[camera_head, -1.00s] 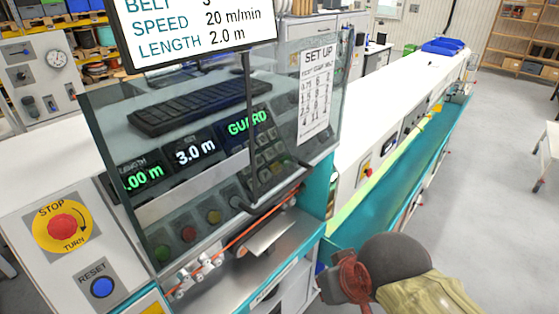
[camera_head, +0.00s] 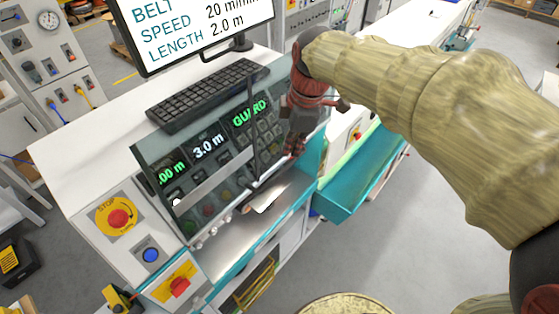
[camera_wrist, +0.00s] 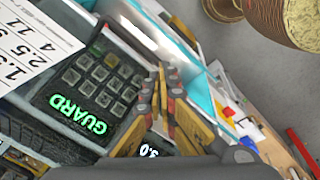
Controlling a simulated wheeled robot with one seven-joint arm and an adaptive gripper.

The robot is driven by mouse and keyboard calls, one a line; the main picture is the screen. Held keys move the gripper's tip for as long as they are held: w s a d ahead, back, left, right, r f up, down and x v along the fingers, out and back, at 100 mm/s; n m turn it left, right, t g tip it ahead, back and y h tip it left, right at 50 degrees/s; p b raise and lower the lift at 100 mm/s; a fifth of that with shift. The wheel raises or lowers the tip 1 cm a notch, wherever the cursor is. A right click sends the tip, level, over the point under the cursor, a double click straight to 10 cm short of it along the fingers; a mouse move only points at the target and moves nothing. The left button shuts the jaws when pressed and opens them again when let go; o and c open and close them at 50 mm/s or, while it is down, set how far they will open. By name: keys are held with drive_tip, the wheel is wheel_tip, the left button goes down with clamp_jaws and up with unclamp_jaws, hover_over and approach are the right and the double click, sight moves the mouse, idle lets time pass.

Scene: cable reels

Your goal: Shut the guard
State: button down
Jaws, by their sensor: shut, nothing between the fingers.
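The guard (camera_head: 150,160) is a clear panel in front of the teal machine's slanted console, with a dark rod-like handle (camera_head: 252,130) standing across it. Part of its right side is hidden behind my gripper. The display behind it shows "GUARD" in green (camera_head: 250,112); this also shows in the wrist view (camera_wrist: 78,113). My gripper (camera_head: 293,150) is shut and empty, pointing down at the right part of the console, right of the handle. In the wrist view its fingers (camera_wrist: 166,82) are together over the keypad side. I cannot tell whether they touch the panel.
A red stop button (camera_head: 119,218) and a blue reset button (camera_head: 151,255) sit at the left front. A keyboard (camera_head: 208,95) and a monitor (camera_head: 190,30) are above the console. A teal trough (camera_head: 350,185) extends right. Grey floor is open at the right.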

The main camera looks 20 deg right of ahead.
drive_tip(key=w+r+n, duration=0.1)
drive_tip(key=r+n, duration=0.1)
drive_tip(key=n, duration=0.3)
drive_tip(key=n+p, duration=0.2)
drive_tip(key=n, duration=0.2)
approach(278, 177)
drive_tip(key=f, duration=0.4)
drive_tip(key=w+f, duration=0.1)
drive_tip(key=f, duration=0.1)
drive_tip(key=shift+w+a+f, duration=0.1)
drive_tip(key=shift+a+f, duration=0.15)
drive_tip(key=shift+a, duration=0.05)
wheel_tip(278, 177, down, 39)
drive_tip(key=b, duration=2.9)
drive_tip(key=shift+f+b, duration=0.15)
drive_tip(key=shift+b, duration=0.25)
